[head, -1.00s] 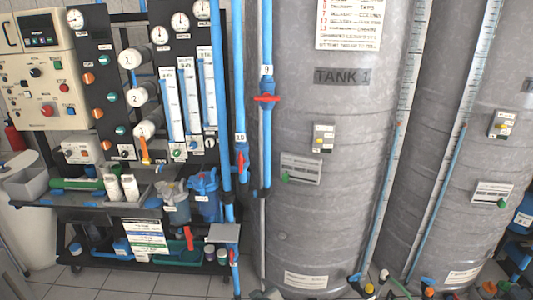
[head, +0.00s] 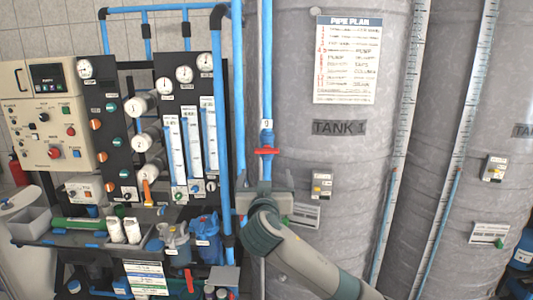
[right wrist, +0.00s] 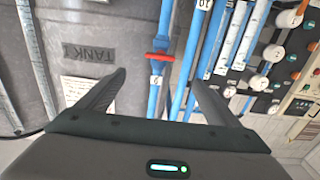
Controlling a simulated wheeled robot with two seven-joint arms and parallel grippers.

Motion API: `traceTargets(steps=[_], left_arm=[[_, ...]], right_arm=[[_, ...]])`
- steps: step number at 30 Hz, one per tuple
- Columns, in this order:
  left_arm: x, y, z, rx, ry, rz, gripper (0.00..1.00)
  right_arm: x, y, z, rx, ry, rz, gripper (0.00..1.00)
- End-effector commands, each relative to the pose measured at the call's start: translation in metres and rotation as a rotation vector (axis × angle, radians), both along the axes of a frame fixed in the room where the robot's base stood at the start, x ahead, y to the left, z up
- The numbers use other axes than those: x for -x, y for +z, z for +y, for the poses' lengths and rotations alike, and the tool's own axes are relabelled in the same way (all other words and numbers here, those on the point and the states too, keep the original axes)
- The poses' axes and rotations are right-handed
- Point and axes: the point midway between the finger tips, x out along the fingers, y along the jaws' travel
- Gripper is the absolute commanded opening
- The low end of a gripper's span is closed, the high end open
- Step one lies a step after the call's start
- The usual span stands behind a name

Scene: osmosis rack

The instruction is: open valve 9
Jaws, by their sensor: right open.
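Valve 9 has a red handle (head: 267,151) set crosswise on a thin blue pipe, below a small white tag reading 9 (head: 267,124). My right gripper (head: 264,183) is just below the handle in the head view, with its arm coming from the lower right. In the right wrist view, which is upside down, the right gripper (right wrist: 160,78) is open and empty. The red handle (right wrist: 160,56) appears between its fingers, apart from both. The remaining distance to it is hard to judge. My left gripper is not in view.
Grey Tank 1 (head: 340,165) stands right of the pipe. A thicker blue pipe (head: 224,120) runs close on the left. Beyond it is the gauge panel (head: 185,130) and control box (head: 45,110). My arm hides the lower pipe and valve 10's place.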

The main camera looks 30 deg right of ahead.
Motion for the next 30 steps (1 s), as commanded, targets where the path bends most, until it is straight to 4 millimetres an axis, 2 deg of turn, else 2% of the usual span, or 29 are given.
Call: traceTargets(steps=[8,14,30], left_arm=[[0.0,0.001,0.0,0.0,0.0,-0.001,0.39],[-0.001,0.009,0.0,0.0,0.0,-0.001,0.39],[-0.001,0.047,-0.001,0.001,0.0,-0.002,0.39]], right_arm=[[-0.002,0.0,-0.001,0.001,0.0,0.002,0.86],[-0.014,0.002,-0.008,0.004,-0.002,0.002,0.86],[-0.086,0.003,-0.048,0.003,-0.002,0.004,0.86]])
